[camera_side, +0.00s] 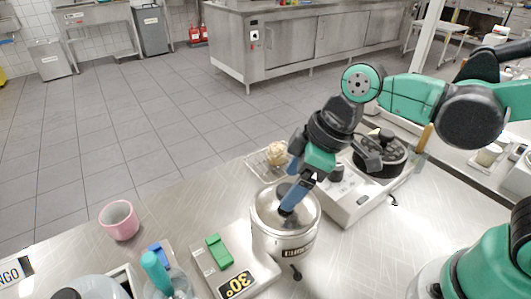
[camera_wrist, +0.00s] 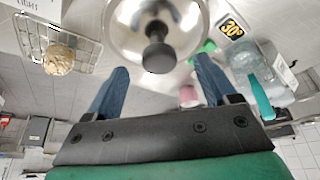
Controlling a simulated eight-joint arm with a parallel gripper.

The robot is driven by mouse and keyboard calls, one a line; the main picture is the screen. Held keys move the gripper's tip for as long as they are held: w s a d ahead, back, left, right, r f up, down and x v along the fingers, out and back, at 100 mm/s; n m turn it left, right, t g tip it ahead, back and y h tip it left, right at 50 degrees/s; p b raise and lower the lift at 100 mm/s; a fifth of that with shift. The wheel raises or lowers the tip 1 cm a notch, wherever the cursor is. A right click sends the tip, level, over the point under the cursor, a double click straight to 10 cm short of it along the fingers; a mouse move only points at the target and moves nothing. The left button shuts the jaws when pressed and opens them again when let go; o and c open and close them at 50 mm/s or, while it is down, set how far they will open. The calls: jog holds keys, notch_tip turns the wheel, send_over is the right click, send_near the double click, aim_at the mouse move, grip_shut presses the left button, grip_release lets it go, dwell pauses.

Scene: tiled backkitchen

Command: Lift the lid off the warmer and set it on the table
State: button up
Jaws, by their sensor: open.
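The warmer (camera_side: 283,240) is a round silver pot on the metal table, with a dark label and a small black part on its front. Its shiny silver lid (camera_side: 308,207) sits on top. The lid's black knob (camera_wrist: 158,50) shows clearly in the wrist view; in the side view a finger partly covers it. My gripper (camera_side: 288,207) is above the lid, tilted, with its blue fingers apart. In the wrist view my gripper (camera_wrist: 162,66) has one finger on each side of the knob, with gaps showing. Nothing is held.
A wire basket with a bun (camera_side: 277,153) stands behind the warmer. A grey appliance with a black round top (camera_side: 380,158) is at right. The table's left middle is clear.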

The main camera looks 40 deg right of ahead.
jog(key=shift+x, duration=1.3)
grip_shut()
